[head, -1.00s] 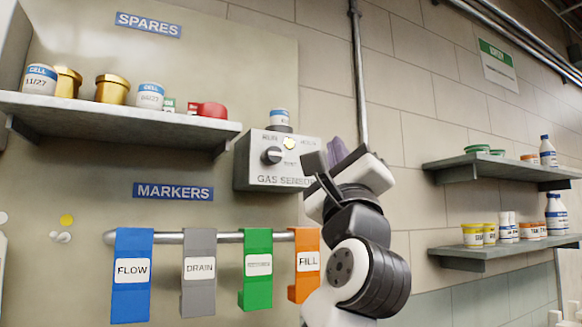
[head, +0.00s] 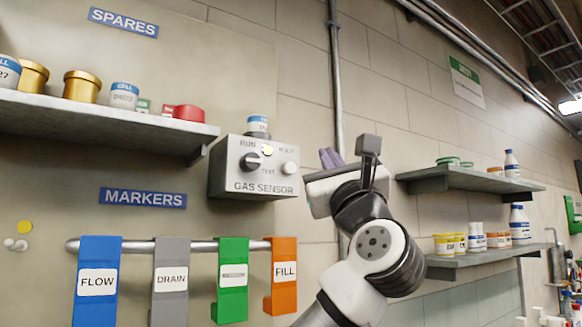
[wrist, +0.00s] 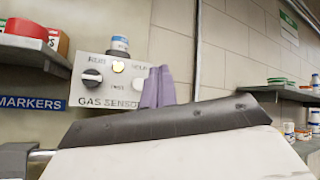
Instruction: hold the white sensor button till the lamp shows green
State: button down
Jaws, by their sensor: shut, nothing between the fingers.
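In the wrist view the purple fingers (wrist: 158,74) stand before the right part of the box (wrist: 110,93).
A small jar (head: 257,126) stands on the box. A shelf (head: 110,125) with pots is at left, above a rail of coloured markers (head: 232,279). Shelves (head: 470,181) with pots and bottles are at right. A vertical pipe (head: 335,80) runs behind my gripper.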

jog(key=w+a+p, duration=0.1)
jog(key=w+a, duration=0.3)
jog(key=w, duration=0.2)
jog(key=shift+w+a+p, duration=0.2)
jog(key=shift+a+p, duration=0.15)
jog(key=shift+p, duration=0.05)
dwell(1.8)
jog(key=shift+w+a, duration=0.25)
jog(key=shift+w, duration=0.1)
jog(key=shift+w+a+p, duration=0.3)
jog(key=shift+w+p, duration=0.1)
dwell(2.0)
jog(key=shift+s+d, duration=0.55)
jog(key=shift+s, duration=0.2)
jog(key=shift+s+d+b, duration=0.45)
jog(key=shift+s+d, duration=0.3)
jog(key=shift+s, duration=0.3)
jog(key=shift+s+d+b, duration=0.4)
jog(key=shift+s+d, duration=0.35)
jog(key=shift+s, duration=0.25)
jog(key=shift+f, duration=0.1)
